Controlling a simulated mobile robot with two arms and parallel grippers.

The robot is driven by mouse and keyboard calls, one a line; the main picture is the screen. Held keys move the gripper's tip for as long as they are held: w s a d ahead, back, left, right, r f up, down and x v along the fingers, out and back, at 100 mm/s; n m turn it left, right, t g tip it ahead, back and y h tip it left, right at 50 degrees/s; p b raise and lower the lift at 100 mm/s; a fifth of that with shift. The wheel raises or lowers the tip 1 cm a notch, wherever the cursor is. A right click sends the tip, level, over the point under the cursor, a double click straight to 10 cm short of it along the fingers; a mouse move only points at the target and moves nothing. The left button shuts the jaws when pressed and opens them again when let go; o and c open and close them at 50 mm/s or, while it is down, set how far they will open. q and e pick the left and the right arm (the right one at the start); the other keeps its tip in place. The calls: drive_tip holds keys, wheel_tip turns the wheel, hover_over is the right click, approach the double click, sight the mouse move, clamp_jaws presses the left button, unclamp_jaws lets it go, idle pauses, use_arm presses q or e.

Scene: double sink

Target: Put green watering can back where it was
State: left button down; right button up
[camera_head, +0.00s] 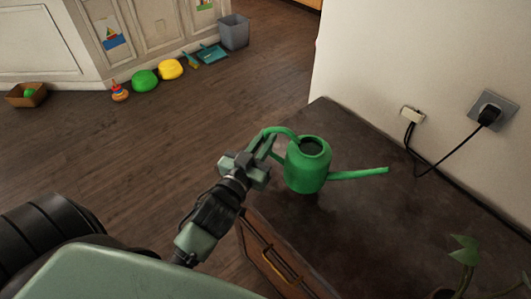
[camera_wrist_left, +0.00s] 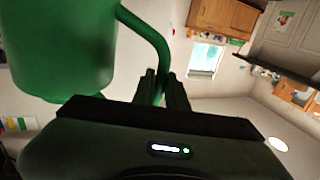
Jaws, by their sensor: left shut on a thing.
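The green watering can (camera_head: 306,168) is upright at the left edge of the dark cabinet top (camera_head: 360,230), with its spout pointing right. I cannot tell whether its base touches the surface. My left gripper (camera_head: 262,160) is shut on the can's handle, on the can's left side. In the left wrist view the can's body (camera_wrist_left: 62,45) fills the upper left, and the handle runs down between the fingers of the gripper (camera_wrist_left: 163,88). My right gripper is not in view.
A potted plant (camera_head: 465,250) stands at the cabinet's lower right. A wall with a socket and plugged cable (camera_head: 488,116) borders the cabinet. On the floor at the back are a grey bin (camera_head: 234,32), green and yellow cushions, and a toy box (camera_head: 27,95). The cabinet's middle is clear.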

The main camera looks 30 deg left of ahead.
use_arm(q)
drive_tip(key=shift+f+b, duration=0.4)
drive_tip(key=shift+f, duration=1.75)
drive_tip(key=shift+f, duration=0.1)
drive_tip(key=c, duration=1.4)
unclamp_jaws()
drive_tip(key=shift+c, duration=0.2)
